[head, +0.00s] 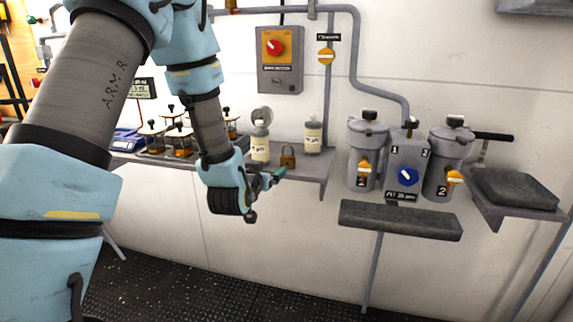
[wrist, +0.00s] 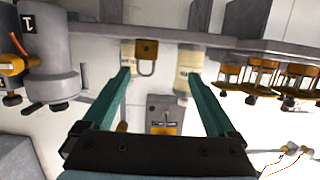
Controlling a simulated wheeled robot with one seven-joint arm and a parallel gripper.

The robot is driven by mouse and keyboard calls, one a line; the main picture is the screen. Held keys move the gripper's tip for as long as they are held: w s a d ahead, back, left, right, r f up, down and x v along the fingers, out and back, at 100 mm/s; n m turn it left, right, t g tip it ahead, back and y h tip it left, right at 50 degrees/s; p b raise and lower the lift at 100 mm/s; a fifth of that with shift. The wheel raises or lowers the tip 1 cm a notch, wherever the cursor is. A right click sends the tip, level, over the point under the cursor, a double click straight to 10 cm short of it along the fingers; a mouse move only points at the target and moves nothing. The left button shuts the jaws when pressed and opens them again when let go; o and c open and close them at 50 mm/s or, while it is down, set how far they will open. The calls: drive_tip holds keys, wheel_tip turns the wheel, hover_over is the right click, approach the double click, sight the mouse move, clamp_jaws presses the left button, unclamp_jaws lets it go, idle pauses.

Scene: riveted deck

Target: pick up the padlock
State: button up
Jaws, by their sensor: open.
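The padlock (head: 288,159) is small and brass-coloured with a grey shackle. It stands upright on a narrow grey wall shelf (head: 312,172), between two pale labelled bottles. In the wrist view, which looks upside down, the padlock (wrist: 147,48) shows beyond my fingertips, nearer the left finger. My gripper (head: 274,177) is in front of the shelf, just left of the padlock in the head view. In the wrist view my gripper (wrist: 159,75) has its two green fingers wide apart, with nothing held between them.
One bottle (head: 260,148) stands left of the padlock and another bottle (head: 313,137) to its right. Several amber jars (head: 182,143) sit further left. A grey switch box (head: 280,58) hangs above. Filter canisters (head: 364,150) are mounted to the right, above a dark ledge (head: 400,220).

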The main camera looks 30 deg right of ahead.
sight(287, 159)
drive_tip(key=shift+h, duration=0.4)
drive_tip(key=shift+s+d+p+x, duration=0.3)
drive_tip(key=shift+p+x, duration=0.3)
drive_tip(key=shift+x, duration=1.25)
drive_tip(key=shift+s+d+p+x, duration=0.3)
drive_tip(key=shift+p+x, duration=0.3)
drive_tip(key=shift+x, duration=1.25)
drive_tip(key=shift+s+d+p+x, duration=0.25)
drive_tip(key=shift+p+x, duration=0.35)
drive_tip(key=shift+x, duration=1.3)
drive_tip(key=shift+r, duration=0.2)
clamp_jaws()
